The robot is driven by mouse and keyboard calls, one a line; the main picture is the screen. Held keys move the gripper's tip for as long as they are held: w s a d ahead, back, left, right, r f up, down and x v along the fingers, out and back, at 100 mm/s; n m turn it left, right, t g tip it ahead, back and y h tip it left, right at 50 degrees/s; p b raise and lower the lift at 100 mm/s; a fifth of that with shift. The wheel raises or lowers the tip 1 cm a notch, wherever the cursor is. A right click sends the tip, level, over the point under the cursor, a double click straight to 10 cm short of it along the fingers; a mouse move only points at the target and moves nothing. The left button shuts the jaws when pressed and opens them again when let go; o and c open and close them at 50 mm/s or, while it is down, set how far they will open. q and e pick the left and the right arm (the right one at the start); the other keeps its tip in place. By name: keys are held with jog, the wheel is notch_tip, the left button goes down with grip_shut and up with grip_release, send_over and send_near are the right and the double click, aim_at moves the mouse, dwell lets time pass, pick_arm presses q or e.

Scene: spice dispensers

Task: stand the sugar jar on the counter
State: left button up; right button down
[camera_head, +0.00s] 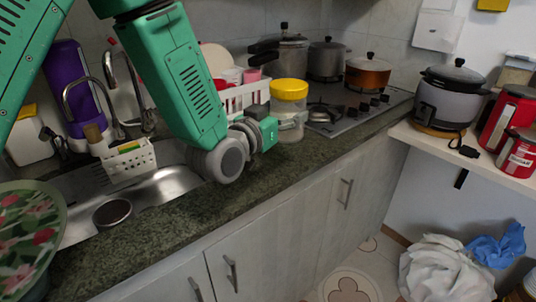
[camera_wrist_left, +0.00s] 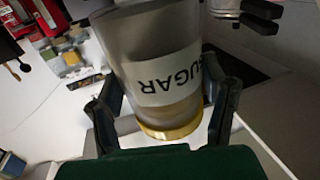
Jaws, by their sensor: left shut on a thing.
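The sugar jar (camera_head: 289,122) is a clear jar with a yellow lid (camera_head: 289,89), upright over the counter beside the stove. In the left wrist view the jar (camera_wrist_left: 150,45) appears upside down, with a white SUGAR label and its yellow rim near the bottom. My left gripper (camera_head: 268,132) is shut on the jar from its left side, with one finger on each side in the wrist view. The jar's base is at or very near the counter (camera_head: 318,152); I cannot tell whether it touches. My right gripper is not in view.
The sink (camera_head: 165,190) and a white caddy (camera_head: 128,162) lie left of the jar. The stove (camera_head: 350,112) with pots behind is at its right. A white dish rack (camera_head: 245,97) stands behind. A shelf at the right holds a cooker (camera_head: 446,100) and red canisters (camera_head: 518,155).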

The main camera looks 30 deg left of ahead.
pick_arm(q)
jog(key=shift+m+h, duration=0.5)
jog(key=shift+h, duration=0.3)
jog(key=a+b, duration=0.1)
jog(key=w+a+b, duration=0.1)
jog(key=w+a+r+b, duration=0.1)
jog(key=shift+a, duration=0.25)
jog(key=a+m+h+b, duration=0.1)
jog(key=a+h+b, duration=0.1)
jog(key=a+b, duration=0.45)
jog(key=f, duration=0.3)
jog(key=a+f+b, duration=0.1)
jog(key=f, duration=0.2)
jog(key=a+f, duration=0.1)
jog(key=f, duration=0.3)
jog(key=shift+w+f+b, duration=0.1)
jog(key=shift+w+b, duration=0.15)
jog(key=shift+b, duration=0.1)
jog(key=shift+d, duration=0.5)
jog(key=shift+f, duration=0.1)
jog(key=o, duration=1.7)
jog(key=shift+a+f+g, duration=0.1)
jog(key=shift+a+g, duration=0.05)
jog(key=shift+g, duration=0.15)
jog(key=shift+a, duration=0.25)
